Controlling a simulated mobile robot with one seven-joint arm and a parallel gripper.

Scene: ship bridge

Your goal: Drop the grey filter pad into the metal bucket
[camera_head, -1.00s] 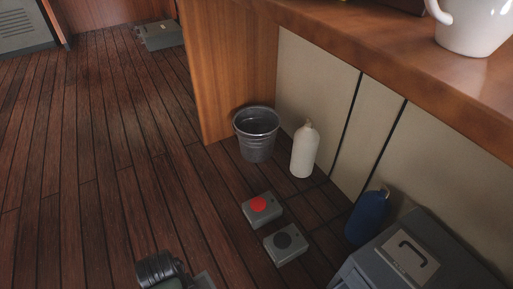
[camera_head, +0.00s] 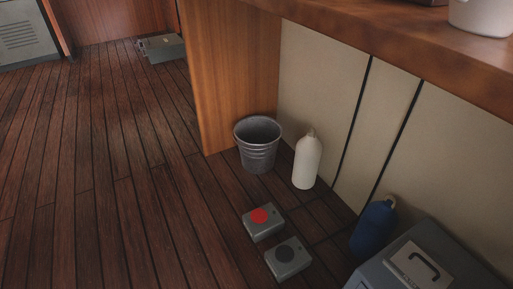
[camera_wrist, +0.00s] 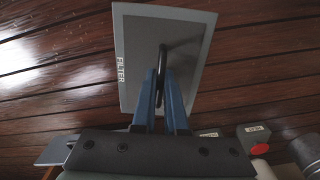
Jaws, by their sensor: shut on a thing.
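The metal bucket (camera_head: 258,150) stands upright on the floor against the wooden panel in the head view. Its mouth faces up and looks empty as far as I can see. My gripper (camera_wrist: 167,95) shows only in the wrist view, with blue fingers shut on the black handle of the grey filter pad (camera_wrist: 135,35). The pad is marked FILTER and is held over the wooden floor, its face towards the wrist camera. The pad and gripper are outside the head view.
A white bottle (camera_head: 307,160) stands right of the bucket. Two grey boxes, one red-topped (camera_head: 262,221) and one dark-topped (camera_head: 288,259), lie in front. A blue bottle (camera_head: 373,231) and a grey case (camera_head: 380,277) are at right.

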